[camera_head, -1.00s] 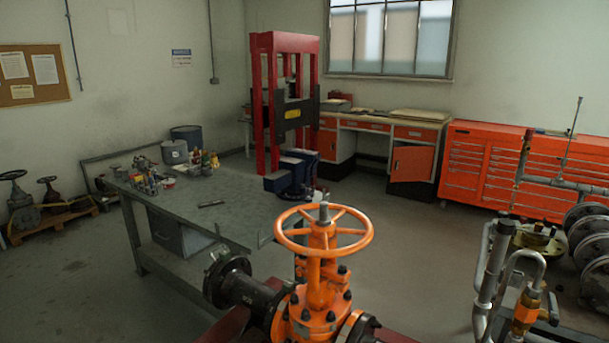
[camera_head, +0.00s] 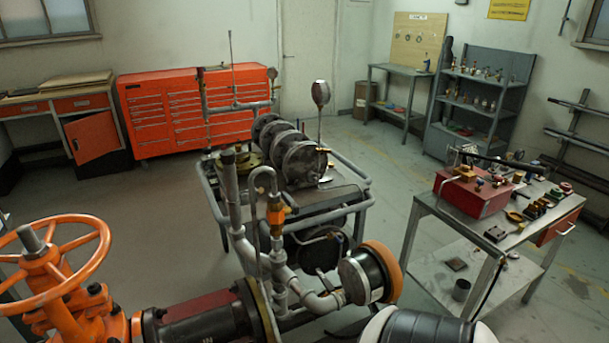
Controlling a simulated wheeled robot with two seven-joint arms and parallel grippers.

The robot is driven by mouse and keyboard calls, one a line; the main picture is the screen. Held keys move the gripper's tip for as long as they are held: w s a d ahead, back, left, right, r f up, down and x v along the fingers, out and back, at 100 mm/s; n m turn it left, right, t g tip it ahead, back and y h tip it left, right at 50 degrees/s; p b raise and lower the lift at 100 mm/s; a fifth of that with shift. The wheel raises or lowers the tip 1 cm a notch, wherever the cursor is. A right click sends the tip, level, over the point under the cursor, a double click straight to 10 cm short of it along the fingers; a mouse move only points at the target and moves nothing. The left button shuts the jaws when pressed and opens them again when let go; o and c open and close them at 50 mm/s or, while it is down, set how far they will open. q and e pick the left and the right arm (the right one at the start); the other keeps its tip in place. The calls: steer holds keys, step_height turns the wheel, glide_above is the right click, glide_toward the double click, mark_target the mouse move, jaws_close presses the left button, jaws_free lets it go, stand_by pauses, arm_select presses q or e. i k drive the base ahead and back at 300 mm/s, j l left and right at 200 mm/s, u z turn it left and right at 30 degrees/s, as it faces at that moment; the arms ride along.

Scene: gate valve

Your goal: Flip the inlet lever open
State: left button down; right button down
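The orange gate valve (camera_head: 62,302) stands at the lower left, partly cut off by the picture edge. Its orange handwheel (camera_head: 104,243) is on top. A dark flanged pipe (camera_head: 200,325) runs right from it. Grey pipework (camera_head: 240,240) rises right of the valve, with a brass-orange fitting (camera_head: 277,218) on a thin bent pipe. I cannot clearly pick out the inlet lever or tell its position. Neither gripper is in view.
A wheeled pipe-frame cart (camera_head: 355,212) with round metal discs (camera_head: 300,165) stands behind the pipework. A steel table (camera_head: 470,220) with a red box (camera_head: 470,198) stands at right. Orange drawer cabinets (camera_head: 165,115) line the back wall. Floor between cart and table is clear.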

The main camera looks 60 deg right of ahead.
mark_target(329, 287)
steer(key=j+z, duration=0.1)
steer(key=z, duration=2)
steer(key=i+j, duration=0.05)
steer(key=j, duration=0.05)
